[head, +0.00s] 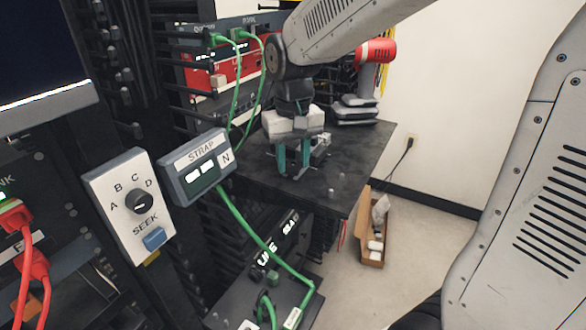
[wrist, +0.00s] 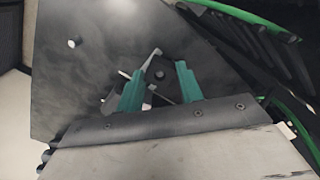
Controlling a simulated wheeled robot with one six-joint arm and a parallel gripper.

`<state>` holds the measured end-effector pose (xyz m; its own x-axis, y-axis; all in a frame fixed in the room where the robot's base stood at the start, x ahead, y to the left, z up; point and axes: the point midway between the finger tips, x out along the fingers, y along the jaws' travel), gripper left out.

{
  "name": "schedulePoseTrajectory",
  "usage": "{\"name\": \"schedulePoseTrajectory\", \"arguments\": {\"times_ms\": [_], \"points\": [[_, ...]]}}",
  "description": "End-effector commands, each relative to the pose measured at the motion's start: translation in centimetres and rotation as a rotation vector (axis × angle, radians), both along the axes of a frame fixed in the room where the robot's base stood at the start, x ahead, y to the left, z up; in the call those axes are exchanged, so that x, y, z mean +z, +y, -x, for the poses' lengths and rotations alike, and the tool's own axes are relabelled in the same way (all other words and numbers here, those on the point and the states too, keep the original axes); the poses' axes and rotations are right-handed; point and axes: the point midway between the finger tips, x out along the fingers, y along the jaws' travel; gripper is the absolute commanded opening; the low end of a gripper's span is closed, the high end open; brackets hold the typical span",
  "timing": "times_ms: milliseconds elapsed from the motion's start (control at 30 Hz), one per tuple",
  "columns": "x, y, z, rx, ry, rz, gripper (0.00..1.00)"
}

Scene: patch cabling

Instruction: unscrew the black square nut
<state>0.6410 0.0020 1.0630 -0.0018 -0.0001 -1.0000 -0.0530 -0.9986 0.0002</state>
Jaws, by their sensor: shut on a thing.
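My gripper (head: 293,166) points down over the black table in the head view, with its two teal fingers low near the tabletop. In the wrist view, the fingers of my gripper (wrist: 159,84) stand on either side of the black square nut (wrist: 159,74), which shows a darker round middle. The fingers are shut on it. A pale metal piece (wrist: 148,60) shows around and behind the nut; in the head view a metal fitting (head: 321,146) shows just right of the fingers. The nut is hidden in the head view, and its thread cannot be made out.
The black tabletop (head: 350,165) is mostly clear around my gripper. A red tool (head: 376,50) stands at the back. A rack with a STRAP display (head: 195,168), a SEEK dial panel (head: 130,205) and green cables (head: 245,225) is on the left. An open cardboard box (head: 372,250) is on the floor.

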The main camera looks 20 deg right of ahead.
Motion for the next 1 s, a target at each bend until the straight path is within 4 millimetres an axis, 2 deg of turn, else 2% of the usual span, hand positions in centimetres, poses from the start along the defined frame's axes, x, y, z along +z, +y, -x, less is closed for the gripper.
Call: {"name": "schedulePoseTrajectory", "arguments": {"times_ms": [133,400,767,867,1000], "points": [[0.22,0.00,-0.17,0.066,-0.007,0.000,0.13],[0.25,0.03,-0.17,0.398,-0.007,0.001,0.13],[0.25,0.04,-0.18,0.445,-0.008,0.001,0.12],[0.25,0.05,-0.18,0.516,-0.008,0.000,0.12],[0.26,0.07,-0.17,0.712,-0.007,0.001,0.12]]}}
